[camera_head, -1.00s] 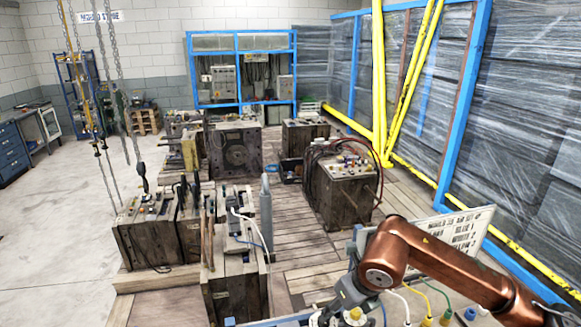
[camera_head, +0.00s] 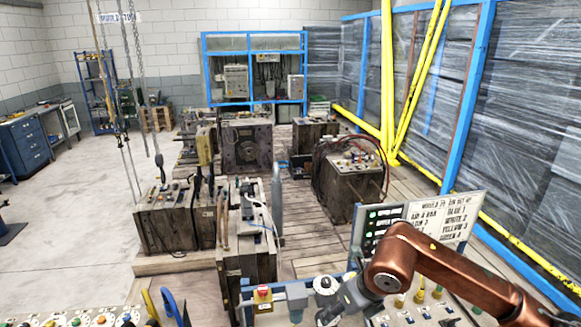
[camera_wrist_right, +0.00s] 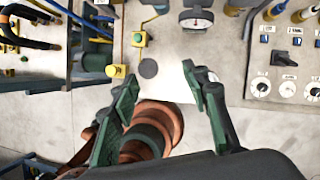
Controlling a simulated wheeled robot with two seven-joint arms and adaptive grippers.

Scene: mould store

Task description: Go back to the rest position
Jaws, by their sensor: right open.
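My right arm comes in from the right in the head view as a copper link, bent above a bench at the bottom. My right gripper (camera_head: 326,312) is at its end, grey, low in the picture beside a round dial (camera_head: 325,285), partly cut off. In the right wrist view my right gripper (camera_wrist_right: 158,82) shows two green-and-dark fingers spread wide apart with nothing between them. My left gripper does not show.
A red button on a yellow box (camera_head: 262,293) and a sign board (camera_head: 430,226) stand near my right arm. A strip of coloured connectors (camera_head: 98,319) is at bottom left. Worn mould blocks (camera_head: 165,222) stand on wooden decking. Hanging chains (camera_head: 137,75) are at left. Pale floor (camera_head: 85,215) is clear.

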